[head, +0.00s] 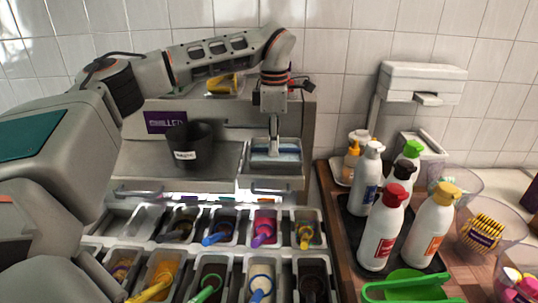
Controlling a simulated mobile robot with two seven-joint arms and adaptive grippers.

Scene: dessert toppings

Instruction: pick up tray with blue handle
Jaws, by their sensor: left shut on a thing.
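A pale rectangular tray with a blue strip along it (290,152) sits at the right end of the chilled counter's shelf. I take the strip to be its blue handle. My left gripper (274,152) points straight down over the middle of this tray and is shut on it. The exact contact of the fingertips is too small to make out. My left arm reaches in from the left and arches over the counter. My right gripper is not in view.
A black labelled tub (190,145) stands left of the tray. In front are rows of topping bins with coloured scoops, one of them blue (217,238).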

